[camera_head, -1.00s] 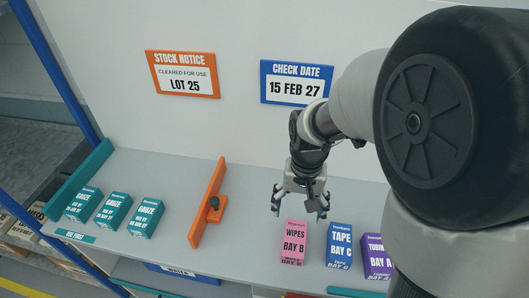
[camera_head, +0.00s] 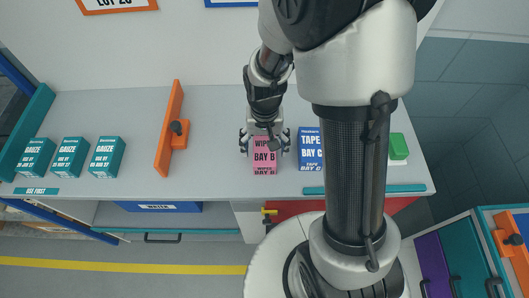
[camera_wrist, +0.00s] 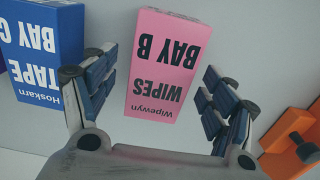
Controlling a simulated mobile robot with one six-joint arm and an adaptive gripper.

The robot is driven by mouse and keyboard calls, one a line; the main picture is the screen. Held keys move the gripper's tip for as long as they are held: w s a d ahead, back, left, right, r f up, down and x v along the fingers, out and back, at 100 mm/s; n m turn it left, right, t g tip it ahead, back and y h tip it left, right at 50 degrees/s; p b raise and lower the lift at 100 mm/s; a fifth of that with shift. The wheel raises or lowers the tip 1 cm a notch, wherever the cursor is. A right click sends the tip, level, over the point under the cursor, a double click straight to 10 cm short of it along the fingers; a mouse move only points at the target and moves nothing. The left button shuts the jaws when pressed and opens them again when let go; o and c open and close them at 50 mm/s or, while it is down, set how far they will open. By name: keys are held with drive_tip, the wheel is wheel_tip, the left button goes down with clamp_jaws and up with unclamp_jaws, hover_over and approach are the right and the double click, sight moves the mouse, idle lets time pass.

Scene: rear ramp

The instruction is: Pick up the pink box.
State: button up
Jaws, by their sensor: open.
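The pink box (camera_head: 264,158), labelled "WIPES BAY B", stands on the grey shelf near its front. My gripper (camera_head: 265,143) is open above and around the back of the box, with a finger on either side in the head view. In the wrist view the pink box (camera_wrist: 166,62) shows upside down, between and beyond the two open fingers. Gaps show between the box and both fingers, and the jaws are empty. My gripper hides the upper back part of the box in the head view.
A blue tape box (camera_head: 310,148) stands close to the right of the pink box. An orange divider (camera_head: 170,130) with a dark knob stands to the left. Several teal gauze boxes (camera_head: 70,157) stand farther left. Shelf space between divider and pink box is clear.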

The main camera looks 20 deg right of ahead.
sight(264, 147)
wheel_tip(264, 147, down, 3)
drive_tip(key=shift+f+b, duration=0.15)
drive_tip(key=shift+b, duration=0.3)
drive_tip(key=c, duration=1.3)
drive_tip(key=shift+r, duration=0.2)
